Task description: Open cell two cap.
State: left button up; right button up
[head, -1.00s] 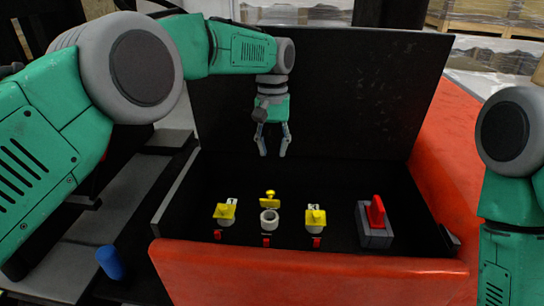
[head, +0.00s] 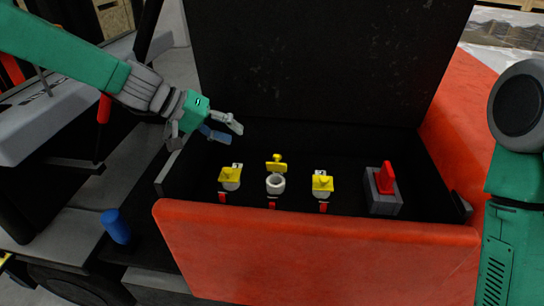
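Three cells stand in a row in the black box. The left cell (head: 230,184) and the right cell (head: 322,191) have yellow caps lying over their tops. The middle cell (head: 276,187) shows an open white round mouth, with its yellow cap (head: 276,165) raised behind it. The number labels are too small to read surely. My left gripper (head: 235,134) is open and empty, above the box's left side, behind and above the left cell, touching none of them. My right gripper is out of view; only its green arm shows at the right edge.
A red switch handle (head: 387,178) on a grey block (head: 384,204) stands right of the cells. Small red tabs sit in front of each cell. The orange-red front wall (head: 310,245) and the raised black lid (head: 320,70) bound the box. A blue cylinder (head: 116,227) stands outside, left.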

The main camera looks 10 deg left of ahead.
aim_at(268, 168)
pick_arm(q)
jog(key=x, duration=1.2)
jog(key=shift+a+f+b, duration=0.1)
jog(key=shift+b, duration=0.25)
jog(key=shift+w+d+f, duration=0.1)
jog(key=shift+d+f, duration=0.25)
jog(key=shift+d, duration=0.25)
grip_shut()
